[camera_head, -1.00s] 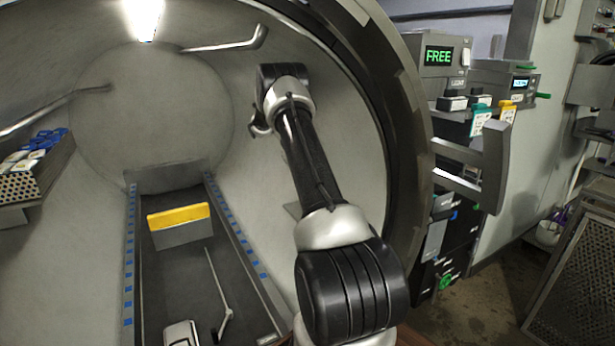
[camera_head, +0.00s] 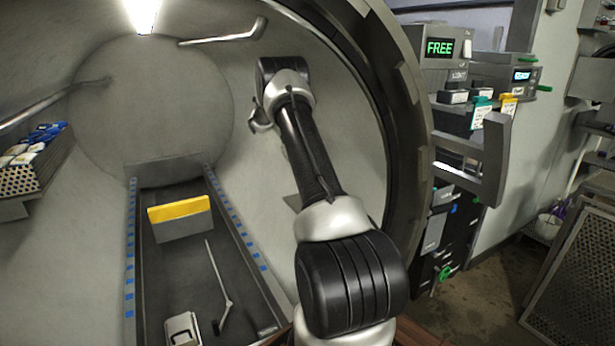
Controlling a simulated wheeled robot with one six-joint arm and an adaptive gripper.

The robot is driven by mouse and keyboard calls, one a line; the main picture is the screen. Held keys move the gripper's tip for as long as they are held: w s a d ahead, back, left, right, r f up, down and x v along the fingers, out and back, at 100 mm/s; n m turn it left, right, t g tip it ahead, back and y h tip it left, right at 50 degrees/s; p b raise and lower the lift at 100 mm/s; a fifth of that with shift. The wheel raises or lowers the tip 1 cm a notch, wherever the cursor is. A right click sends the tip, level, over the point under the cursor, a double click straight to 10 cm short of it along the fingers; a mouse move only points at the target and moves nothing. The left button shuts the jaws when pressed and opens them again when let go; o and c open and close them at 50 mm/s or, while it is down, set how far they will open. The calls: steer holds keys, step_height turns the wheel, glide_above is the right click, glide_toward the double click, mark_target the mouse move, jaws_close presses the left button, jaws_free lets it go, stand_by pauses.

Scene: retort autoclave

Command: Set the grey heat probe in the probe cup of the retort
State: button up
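My arm reaches up into the open round chamber of the retort (camera_head: 150,100). Beyond its upper joint, a small dark hooked part (camera_head: 259,119) shows at the left. This may be part of my gripper, but its fingers cannot be made out. I cannot pick out the grey heat probe for sure. A thin pale jointed rod (camera_head: 219,275) lies over the dark chamber floor, near a small light-grey box (camera_head: 182,328). I cannot tell whether either is the probe or its cup. A grey plate (camera_head: 293,202) on the right chamber wall is partly hidden by my arm.
A yellow-topped grey block (camera_head: 180,211) stands between two blue-marked rails (camera_head: 240,245). A perforated shelf (camera_head: 20,180) with packets is on the left wall. The dark door rim (camera_head: 400,120) curves close right of my arm. Instrument boxes (camera_head: 445,50), one reading FREE, stand outside.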

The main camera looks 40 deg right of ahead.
steer(key=shift+f, duration=0.45)
stand_by(0.3)
steer(key=o, duration=1.1)
steer(key=v, duration=1.2)
